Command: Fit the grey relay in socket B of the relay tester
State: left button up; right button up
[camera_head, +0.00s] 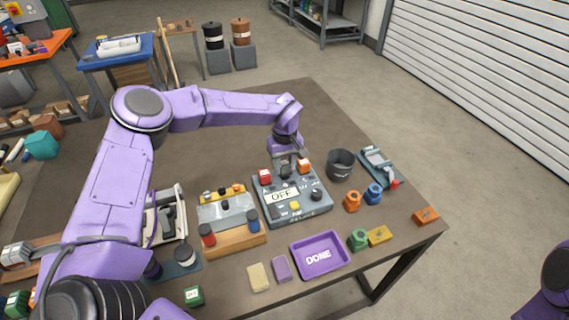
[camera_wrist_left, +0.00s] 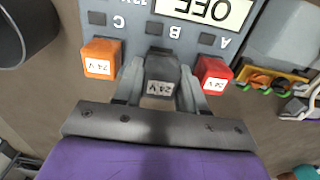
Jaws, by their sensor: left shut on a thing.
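The relay tester (camera_head: 290,209) is a grey-blue box on the table with a display reading OFF; its face also shows in the left wrist view (camera_wrist_left: 185,42). A red relay (camera_wrist_left: 214,74) stands by letter A and an orange relay (camera_wrist_left: 101,59) by letter C. My left gripper (camera_wrist_left: 160,92) is shut on the grey relay (camera_wrist_left: 160,72), marked 24 V, between those two, in line with letter B. Socket B is hidden under the relay, and I cannot tell whether the relay is fully seated. In the head view my left gripper (camera_head: 285,166) reaches down over the tester's back edge.
A dark bucket (camera_head: 341,164) stands right of the tester. A purple DONE tray (camera_head: 319,255) lies in front. Blue (camera_head: 373,194) and orange (camera_head: 352,201) parts sit at the right. A wooden stand (camera_head: 234,242) is close on the left. The table behind the tester is clear.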

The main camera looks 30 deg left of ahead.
pick_arm(q)
jog(key=shift+f+b, duration=0.5)
jog(key=shift+f, duration=0.45)
jog(key=o, duration=1)
jog(key=shift+r, duration=0.15)
